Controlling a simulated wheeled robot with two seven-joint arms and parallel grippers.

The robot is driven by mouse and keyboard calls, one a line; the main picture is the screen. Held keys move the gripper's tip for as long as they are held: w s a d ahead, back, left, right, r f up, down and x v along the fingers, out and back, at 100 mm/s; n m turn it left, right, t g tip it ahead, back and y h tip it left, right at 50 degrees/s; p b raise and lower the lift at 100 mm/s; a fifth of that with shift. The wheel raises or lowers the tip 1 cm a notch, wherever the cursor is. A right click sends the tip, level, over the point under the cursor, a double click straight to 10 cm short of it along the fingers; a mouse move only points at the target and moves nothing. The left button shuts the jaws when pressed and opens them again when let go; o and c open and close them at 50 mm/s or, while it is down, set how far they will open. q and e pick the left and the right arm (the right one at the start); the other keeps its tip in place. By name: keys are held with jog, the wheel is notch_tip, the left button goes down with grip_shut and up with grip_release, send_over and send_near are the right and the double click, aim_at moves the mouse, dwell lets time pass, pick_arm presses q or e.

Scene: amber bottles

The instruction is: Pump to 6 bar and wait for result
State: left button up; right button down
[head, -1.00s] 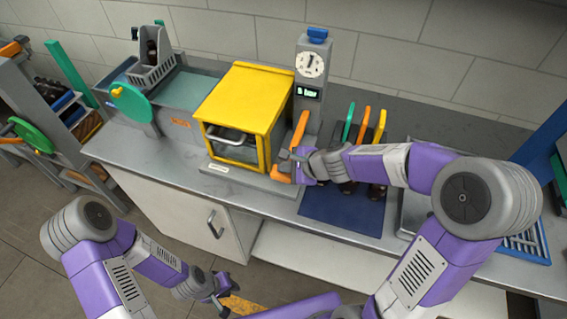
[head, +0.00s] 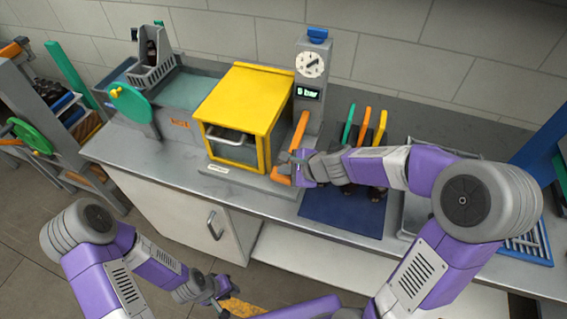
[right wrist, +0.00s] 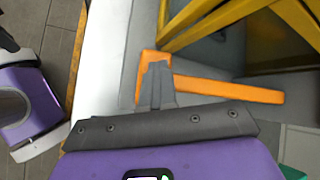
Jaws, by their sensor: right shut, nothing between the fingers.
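The pump column (head: 312,112) carries a round white dial (head: 310,64) with its dark needle tilted to the upper right. The small lit display (head: 308,91) below shows a number and "bar"; the digit is too small to be sure of. An orange lever (head: 301,131) runs down the column's front and bends at its lower end. My right gripper (head: 292,161) is shut and empty at that lower end. In the right wrist view its closed fingers (right wrist: 157,78) lie against the orange lever (right wrist: 225,91). My left gripper (head: 222,296) hangs low before the cabinet; its fingers are unclear.
The yellow-framed chamber (head: 244,95) stands just left of the column. A blue mat (head: 340,218) with dark bottles and several coloured-handled items is to the right. A grey rack with a bottle (head: 151,68) and a green wheel (head: 131,104) are at left.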

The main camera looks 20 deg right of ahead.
jog(key=shift+r+p, duration=3)
jog(key=shift+r, duration=0.15)
notch_tip(320, 180, up, 5)
jog(key=p, duration=0.4)
jog(key=shift+p, duration=0.35)
jog(key=shift+f, duration=0.1)
jog(key=shift+s, duration=0.1)
